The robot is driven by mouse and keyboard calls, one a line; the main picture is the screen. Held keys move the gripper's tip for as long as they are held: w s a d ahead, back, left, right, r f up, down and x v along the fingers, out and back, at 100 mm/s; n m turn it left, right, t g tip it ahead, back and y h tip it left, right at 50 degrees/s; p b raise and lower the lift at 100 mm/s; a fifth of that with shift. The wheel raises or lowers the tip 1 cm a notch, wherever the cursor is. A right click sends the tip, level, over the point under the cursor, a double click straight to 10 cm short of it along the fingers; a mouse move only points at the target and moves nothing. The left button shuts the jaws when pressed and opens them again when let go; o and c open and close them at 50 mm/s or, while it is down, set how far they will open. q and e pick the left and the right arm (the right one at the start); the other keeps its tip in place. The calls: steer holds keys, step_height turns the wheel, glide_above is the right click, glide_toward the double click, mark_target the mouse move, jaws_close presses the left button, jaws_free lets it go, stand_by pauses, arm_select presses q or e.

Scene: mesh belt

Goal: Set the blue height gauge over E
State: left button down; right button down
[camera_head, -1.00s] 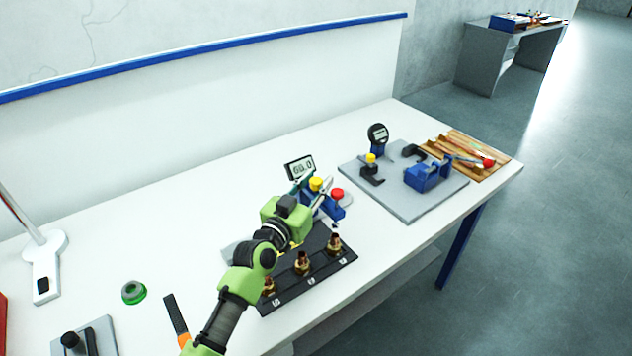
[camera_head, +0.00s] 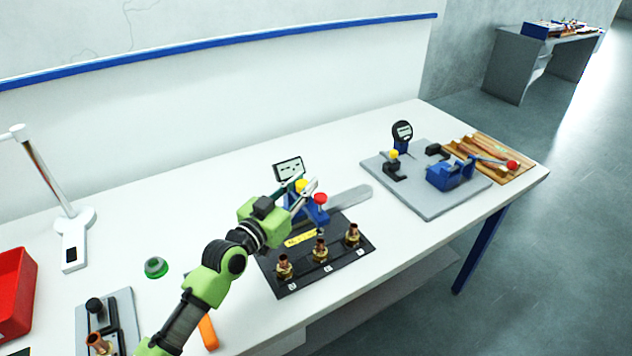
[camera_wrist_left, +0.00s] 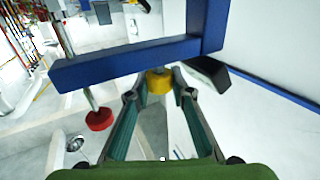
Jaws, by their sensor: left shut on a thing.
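The blue height gauge (camera_head: 318,213) has a grey display (camera_head: 289,168), a yellow knob (camera_head: 302,187) and a red knob (camera_head: 320,198). My left gripper (camera_head: 306,190) is shut on it at the yellow knob. In the left wrist view the yellow knob (camera_wrist_left: 159,80) sits between the fingers, with the blue frame (camera_wrist_left: 125,64) just beyond. The gauge is at the back edge of a black plate (camera_head: 300,284) in the head view; I cannot tell its exact height. Several brass fittings, among them the middle one (camera_head: 320,250), stand upright on the plate. Their labels are too small to read.
A grey plate (camera_head: 412,205) with a dial gauge (camera_head: 402,136) and blue vise (camera_head: 447,175) lies to the right. A grey strip (camera_head: 350,197) lies behind the black plate. A green ring (camera_head: 156,267), a lamp (camera_head: 75,240) and a red bin (camera_head: 14,290) are at left.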

arm_select(q)
steer(key=shift+w, duration=0.1)
steer(key=shift+d, duration=0.15)
steer(key=c, duration=2)
jaws_free()
steer(key=shift+c, duration=0.2)
steer(key=v, duration=1.2)
arm_select(e)
steer(key=shift+w+a, duration=0.15)
steer(key=shift+w, duration=0.6)
arm_select(q)
steer(key=shift+f, duration=0.15)
arm_select(e)
steer(key=shift+s, duration=0.1)
